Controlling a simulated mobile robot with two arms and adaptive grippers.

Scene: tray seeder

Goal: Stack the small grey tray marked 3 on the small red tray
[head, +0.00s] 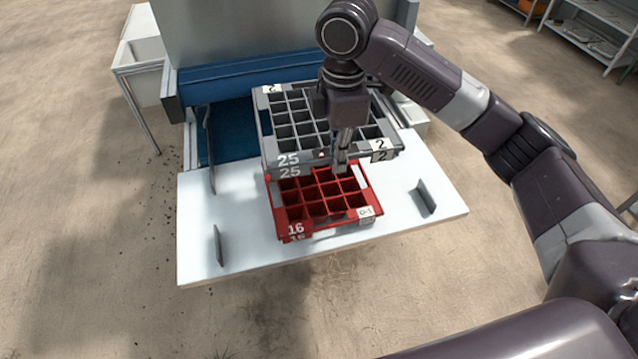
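A red tray (273,207) with square cells lies on the front of the white table, marked 16 and 0-1. A second 16 below its front mark suggests another tray under it. Behind it is a grey tray (262,128) with cells. Its marks 25 and 2 each show twice, one above the other, like two stacked trays. I cannot make out a 3 on any tray. My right gripper (341,162) points down at the grey tray's front edge, by the red tray's back edge. I cannot tell whether its fingers hold anything. My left gripper is out of view.
The white table (232,220) has upright grey plates at its left front (218,245) and right (426,196). Bare table lies on both sides of the red tray. A blue machine part (235,80) stands behind. Shelves (590,35) stand far right.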

